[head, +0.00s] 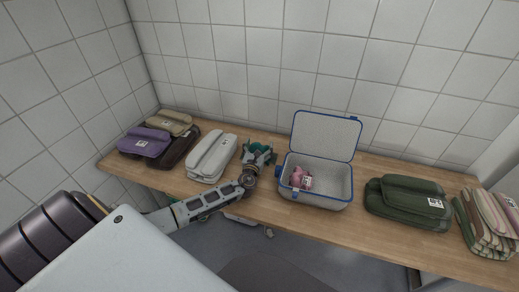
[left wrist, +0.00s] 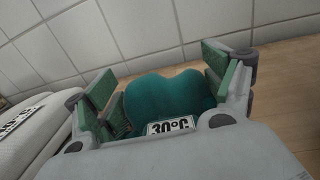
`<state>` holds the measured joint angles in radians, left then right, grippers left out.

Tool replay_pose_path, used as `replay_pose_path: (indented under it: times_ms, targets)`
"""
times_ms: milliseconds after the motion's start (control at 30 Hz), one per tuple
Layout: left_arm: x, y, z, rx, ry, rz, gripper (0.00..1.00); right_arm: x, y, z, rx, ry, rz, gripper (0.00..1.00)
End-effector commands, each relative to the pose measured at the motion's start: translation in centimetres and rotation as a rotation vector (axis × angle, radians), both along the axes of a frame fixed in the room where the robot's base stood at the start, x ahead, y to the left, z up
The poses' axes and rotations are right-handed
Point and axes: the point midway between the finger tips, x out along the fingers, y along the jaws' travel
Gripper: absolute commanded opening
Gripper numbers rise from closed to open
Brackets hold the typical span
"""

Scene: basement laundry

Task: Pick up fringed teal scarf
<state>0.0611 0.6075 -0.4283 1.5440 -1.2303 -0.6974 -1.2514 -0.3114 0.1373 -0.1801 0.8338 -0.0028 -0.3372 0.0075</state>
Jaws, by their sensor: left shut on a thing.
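The teal scarf (left wrist: 165,98) is a rounded, bunched bundle with a white "30°C" label, seen between my fingers in the left wrist view. My left gripper (head: 258,158) is shut on it, with one green-padded finger on each side. In the head view the scarf is mostly hidden by the gripper, between a light grey folded cloth and an open box. I cannot tell whether it touches the table, and no fringe can be made out. My right gripper is not in view.
A wooden table (head: 255,211) runs along a tiled wall. The light grey cloth (head: 212,157) lies left of the gripper, with purple (head: 145,142) and tan (head: 171,123) cloths beyond. The blue-rimmed box (head: 332,202) holds a pink item (head: 300,178). Green (head: 405,207) and striped (head: 484,226) cloths lie right.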

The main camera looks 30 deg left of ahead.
Motion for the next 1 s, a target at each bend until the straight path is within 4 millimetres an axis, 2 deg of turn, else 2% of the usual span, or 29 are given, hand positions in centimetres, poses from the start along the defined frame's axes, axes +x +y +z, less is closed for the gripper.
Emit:
replay_pose_path:
  times_ms: [167, 467, 700, 1000]
  targets:
    - [0.0, 0.0, 1.5, -0.001, -0.003, 0.0, 0.59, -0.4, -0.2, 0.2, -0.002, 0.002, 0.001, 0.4]
    - [0.0, 0.0, 5.7, -0.001, -0.003, -0.001, 0.59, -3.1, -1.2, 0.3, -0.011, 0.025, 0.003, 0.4]
    - [0.0, 0.0, 8.8, 0.001, -0.003, 0.0, 0.59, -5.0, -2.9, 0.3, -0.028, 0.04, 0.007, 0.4]
    - [0.0, 0.0, 9.9, 0.0, -0.001, 0.0, 0.59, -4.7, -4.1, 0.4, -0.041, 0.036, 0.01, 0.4]
